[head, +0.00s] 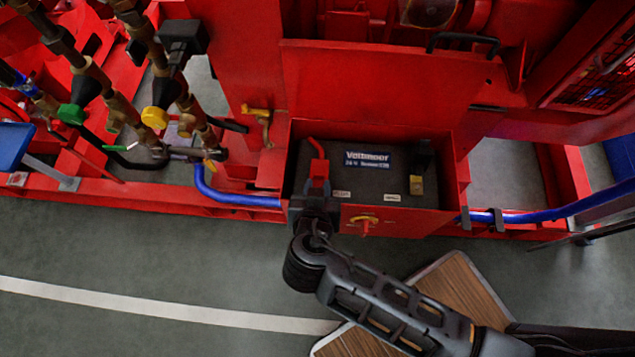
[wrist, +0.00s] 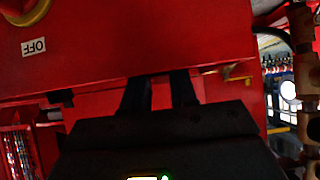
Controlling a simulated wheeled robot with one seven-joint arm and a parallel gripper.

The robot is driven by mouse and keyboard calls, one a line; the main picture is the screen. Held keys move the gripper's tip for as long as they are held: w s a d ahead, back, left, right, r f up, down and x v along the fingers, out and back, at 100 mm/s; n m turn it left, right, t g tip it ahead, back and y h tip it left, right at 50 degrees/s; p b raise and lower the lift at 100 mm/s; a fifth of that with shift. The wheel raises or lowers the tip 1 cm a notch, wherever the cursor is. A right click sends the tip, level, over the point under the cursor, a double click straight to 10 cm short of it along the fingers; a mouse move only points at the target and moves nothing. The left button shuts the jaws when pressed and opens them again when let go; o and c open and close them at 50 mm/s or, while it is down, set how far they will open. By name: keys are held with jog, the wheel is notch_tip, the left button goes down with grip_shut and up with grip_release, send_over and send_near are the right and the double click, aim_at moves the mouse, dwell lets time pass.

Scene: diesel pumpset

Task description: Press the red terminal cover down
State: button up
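The red terminal cover (head: 319,169) shows in the head view at the left end of the dark battery (head: 362,178), below a red cable. I cannot tell its exact tilt. My gripper (head: 315,197) is just in front of the cover, at the left front of the red battery box, and hides its lower part. In the wrist view my gripper (wrist: 160,90) shows two dark fingers standing apart, with red between them. Their tips are hidden, and I cannot tell whether they touch the cover.
The box's red front wall (head: 395,222) carries a rotary switch (head: 364,222); its OFF label (wrist: 34,46) shows in the wrist view. A black terminal part (head: 422,160) stands at the battery's right. Brass valves (head: 160,100) stand left. A wooden-topped platform (head: 450,290) lies in front.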

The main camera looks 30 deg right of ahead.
jog(key=o, duration=0.5)
jog(key=shift+f, duration=0.1)
jog(key=shift+p+v, duration=0.7)
jog(key=shift+v, duration=3.15)
jog(key=shift+c, duration=0.5)
